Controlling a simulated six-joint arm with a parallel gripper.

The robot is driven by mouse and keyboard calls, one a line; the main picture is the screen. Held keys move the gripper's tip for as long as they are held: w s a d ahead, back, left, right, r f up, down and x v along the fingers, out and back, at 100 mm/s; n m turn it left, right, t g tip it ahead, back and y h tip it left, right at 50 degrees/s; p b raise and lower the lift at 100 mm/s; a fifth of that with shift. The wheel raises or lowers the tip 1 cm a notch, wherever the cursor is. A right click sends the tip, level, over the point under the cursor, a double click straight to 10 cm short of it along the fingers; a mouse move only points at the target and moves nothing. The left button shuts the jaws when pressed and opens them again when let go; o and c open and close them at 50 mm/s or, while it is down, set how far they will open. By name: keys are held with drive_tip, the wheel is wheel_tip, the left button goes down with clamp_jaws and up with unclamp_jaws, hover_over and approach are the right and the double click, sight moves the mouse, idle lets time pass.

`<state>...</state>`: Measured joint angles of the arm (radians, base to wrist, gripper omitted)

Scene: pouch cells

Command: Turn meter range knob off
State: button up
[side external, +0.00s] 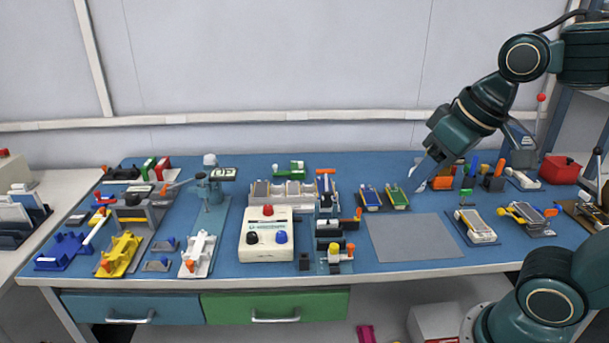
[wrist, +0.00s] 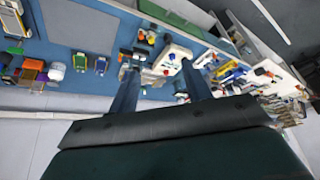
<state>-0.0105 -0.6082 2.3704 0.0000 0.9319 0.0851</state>
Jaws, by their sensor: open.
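A white box (side external: 256,250) stands at the middle front of the blue table in the side view. It has a red knob (side external: 267,210), a blue knob (side external: 281,237) and a dark knob (side external: 252,238) on top. It may be the meter; its markings are too small to read, and I cannot tell which knob sets the range. My gripper (side external: 418,176) is open and empty, above the back right of the table, well to the right of the box. In the wrist view my two fingers (wrist: 158,68) stand apart with nothing held between them.
A grey mat (side external: 412,238) lies bare right of the box. Two small trays (side external: 384,197) sit behind it. A press-like stand (side external: 208,187) rises left of the box. A dark fixture with orange parts (side external: 328,225) stands close at its right. A red box (side external: 561,169) is far right.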

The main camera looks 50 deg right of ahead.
drive_tip(key=w+r+m+g, duration=0.1)
drive_tip(key=w+r+m, duration=0.15)
drive_tip(key=w, duration=0.65)
drive_tip(key=m+g, duration=0.4)
drive_tip(key=m, duration=0.2)
hover_over(252, 233)
wheel_tip(252, 233, down, 18)
drive_tip(key=shift+r, duration=0.25)
drive_tip(key=shift+a, duration=0.1)
wheel_tip(252, 233, down, 14)
drive_tip(key=shift+s+r, duration=0.1)
drive_tip(key=shift+r, duration=0.05)
